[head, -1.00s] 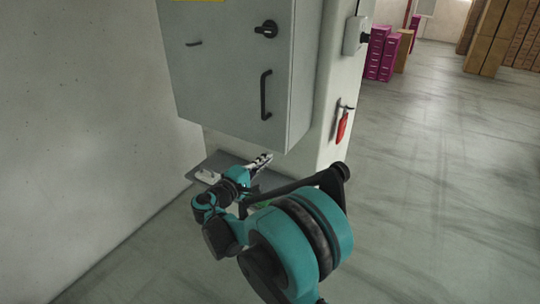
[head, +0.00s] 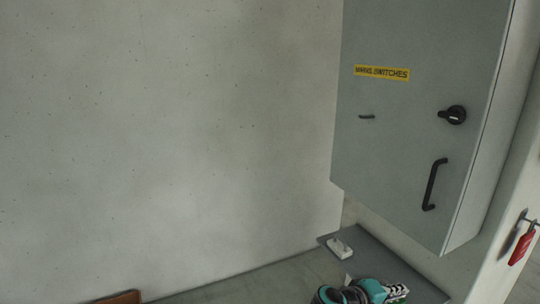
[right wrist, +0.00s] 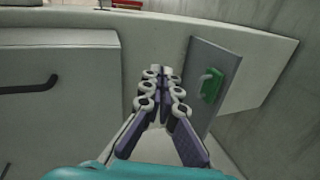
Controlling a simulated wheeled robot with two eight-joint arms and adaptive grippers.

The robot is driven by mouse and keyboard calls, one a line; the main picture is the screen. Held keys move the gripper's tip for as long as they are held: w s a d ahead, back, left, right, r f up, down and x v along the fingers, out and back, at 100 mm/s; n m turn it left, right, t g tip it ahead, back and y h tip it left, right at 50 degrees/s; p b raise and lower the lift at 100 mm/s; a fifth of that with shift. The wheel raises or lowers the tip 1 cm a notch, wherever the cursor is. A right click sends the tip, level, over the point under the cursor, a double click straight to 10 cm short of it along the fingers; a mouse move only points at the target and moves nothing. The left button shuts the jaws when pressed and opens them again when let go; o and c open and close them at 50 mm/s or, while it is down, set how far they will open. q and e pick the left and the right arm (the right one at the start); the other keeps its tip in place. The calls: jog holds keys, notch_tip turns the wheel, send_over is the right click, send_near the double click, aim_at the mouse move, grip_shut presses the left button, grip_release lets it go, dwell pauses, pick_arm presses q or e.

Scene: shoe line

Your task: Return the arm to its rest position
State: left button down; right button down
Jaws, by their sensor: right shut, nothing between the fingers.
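My right gripper (head: 396,292) shows at the bottom of the head view, with part of my teal arm beside it. It is low, in front of the grey shelf (head: 385,262) under the cabinet (head: 420,110). In the right wrist view, its fingers (right wrist: 161,76) are together with nothing between them. My left gripper is not in view.
A small white object (head: 340,247) lies on the shelf. A red tag (head: 521,247) hangs at the right. The cabinet has a black knob (head: 453,115) and a bar handle (head: 434,185). A green object with a pale handle (right wrist: 211,86) is right of the fingers. The wall's left is bare.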

jog(key=s+a+f+m+t+y+b, duration=0.1)
jog(key=s+a+f+m+y+b, duration=0.2)
jog(key=s+a+f+y+b, duration=0.4)
jog(key=s+a+f+y, duration=0.5)
jog(key=s+a+f, duration=0.2)
jog(key=a+f, duration=0.1)
jog(key=shift+a+f+t+y, duration=0.25)
jog(key=shift+a+t+y, duration=0.15)
jog(key=shift+a, duration=0.35)
